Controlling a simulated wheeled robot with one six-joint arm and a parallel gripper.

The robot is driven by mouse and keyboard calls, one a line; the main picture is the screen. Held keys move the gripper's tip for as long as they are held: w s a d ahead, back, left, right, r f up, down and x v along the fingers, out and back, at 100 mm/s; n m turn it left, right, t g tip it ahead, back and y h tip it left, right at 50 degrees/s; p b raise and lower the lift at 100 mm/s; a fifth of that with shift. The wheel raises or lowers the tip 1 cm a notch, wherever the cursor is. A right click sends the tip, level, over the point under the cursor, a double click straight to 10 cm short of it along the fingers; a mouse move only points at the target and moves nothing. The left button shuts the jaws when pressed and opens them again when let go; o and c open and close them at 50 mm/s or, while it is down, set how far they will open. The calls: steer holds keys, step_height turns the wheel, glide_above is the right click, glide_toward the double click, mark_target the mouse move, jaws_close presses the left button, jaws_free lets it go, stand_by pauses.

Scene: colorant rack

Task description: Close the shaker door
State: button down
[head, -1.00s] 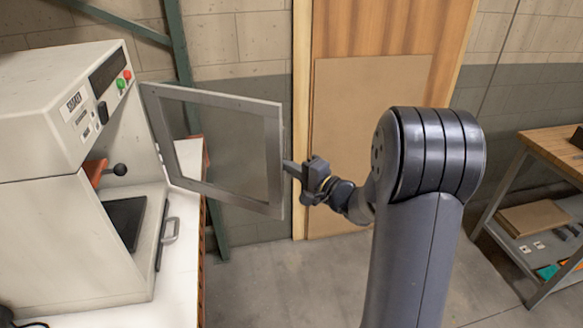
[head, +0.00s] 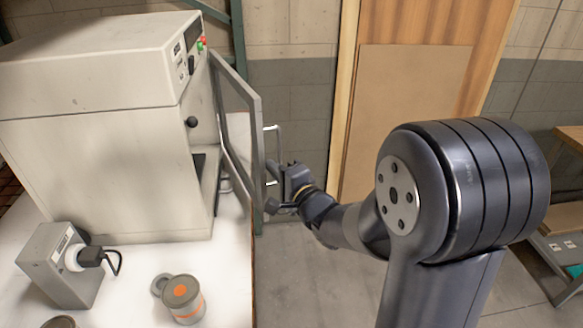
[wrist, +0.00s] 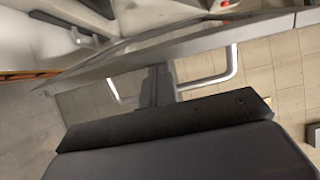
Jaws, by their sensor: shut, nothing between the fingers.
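The shaker (head: 100,130) is a pale box-shaped machine on the left in the head view, with red and green buttons at its front top. Its grey-framed door (head: 258,150) is partly open, hinged on the far side and seen nearly edge-on. A bright bar handle (head: 279,132) is on the door's outer face. My gripper (head: 274,174) is shut and empty at that outer face, beside the handle. In the wrist view, the closed fingers (wrist: 156,86) point at the door frame (wrist: 190,43), between the handle's (wrist: 234,65) two visible ends. I cannot tell whether they touch it.
A white bench (head: 130,275) carries the shaker, a grey device (head: 62,265) and a can with an orange mark (head: 184,300). A wooden table with a shelf (head: 565,205) stands at the right. Floor shows between bench and table.

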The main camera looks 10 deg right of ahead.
steer(key=s+a+b, duration=0.2)
steer(key=a+b, duration=0.2)
steer(key=a, duration=0.7)
steer(key=shift+s, duration=0.4)
